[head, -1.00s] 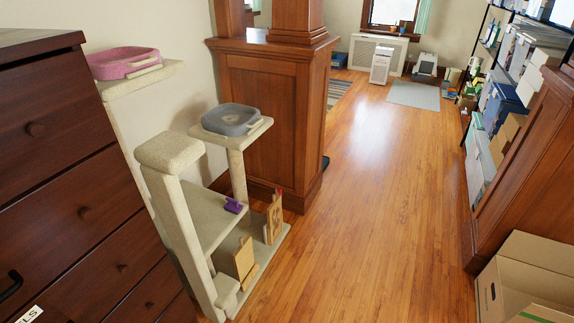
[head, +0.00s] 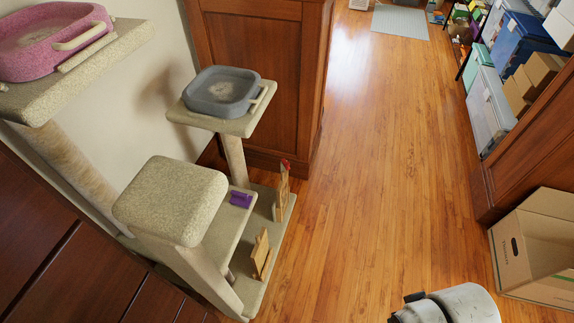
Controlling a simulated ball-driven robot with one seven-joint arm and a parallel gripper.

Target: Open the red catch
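A small red piece (head: 285,164), which looks like the red catch, sits at the top of an upright wooden board (head: 282,192). The board stands on the low base of the carpeted cat tree (head: 262,285), near its right edge. The red piece is too small to tell whether it is open or shut. A second wooden board (head: 261,254) stands nearer on the same base. A purple piece (head: 241,199) lies on the carpeted shelf left of the red one. Part of my arm shows at the bottom right, well apart from the boards. My gripper is not in view.
A grey tray (head: 221,92) and a pink tray (head: 50,38) rest on cat tree platforms. A carpeted post top (head: 170,200) rises in front. A dark wooden dresser (head: 60,270) fills the lower left. A cardboard box (head: 535,245) stands right. The wooden floor (head: 375,150) between is clear.

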